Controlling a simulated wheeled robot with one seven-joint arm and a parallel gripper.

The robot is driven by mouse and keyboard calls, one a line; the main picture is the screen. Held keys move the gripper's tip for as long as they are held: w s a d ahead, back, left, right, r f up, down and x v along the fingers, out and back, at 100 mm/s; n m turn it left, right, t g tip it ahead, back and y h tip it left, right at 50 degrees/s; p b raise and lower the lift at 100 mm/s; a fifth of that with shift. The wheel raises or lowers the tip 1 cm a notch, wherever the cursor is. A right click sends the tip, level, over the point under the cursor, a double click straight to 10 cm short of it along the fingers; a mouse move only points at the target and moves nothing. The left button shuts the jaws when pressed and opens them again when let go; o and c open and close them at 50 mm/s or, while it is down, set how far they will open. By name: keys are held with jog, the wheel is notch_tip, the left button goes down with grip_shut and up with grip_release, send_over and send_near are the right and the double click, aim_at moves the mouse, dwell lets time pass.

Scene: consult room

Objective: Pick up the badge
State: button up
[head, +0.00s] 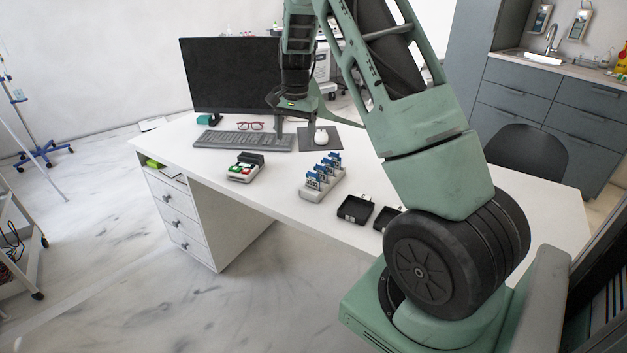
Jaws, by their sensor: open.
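Several blue-and-white badges (313,180) stand upright in a row in a light grey holder (330,188) on the white desk. Which single badge is meant cannot be told. My gripper (295,127) is open and appears empty. It hangs above the back part of the desk, in front of the monitor and over the keyboard and mouse pad area. In the picture it is above and slightly left of the badges, apart from them. My arm does not cover the badges.
A small device with coloured buttons (243,172) sits left of the holder. Open black trays (355,209) lie to the right, one partly hidden by my arm. A monitor (228,75), keyboard (243,141), red glasses (251,125) and mouse (321,136) are behind. The desk's front left is clear.

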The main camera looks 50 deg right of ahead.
jog(key=m, duration=0.2)
send_over(313, 171)
jog(key=f, duration=0.1)
jog(key=shift+h, duration=0.3)
notch_tip(313, 171, down, 11)
jog(key=p, duration=0.2)
jog(key=shift+s+d+r+p, duration=0.1)
jog(key=shift+p, duration=0.25)
jog(key=shift+w+f+p, duration=0.2)
jog(key=shift+f+p, duration=0.95)
jog(key=shift+f, duration=1.95)
jog(key=c, duration=1)
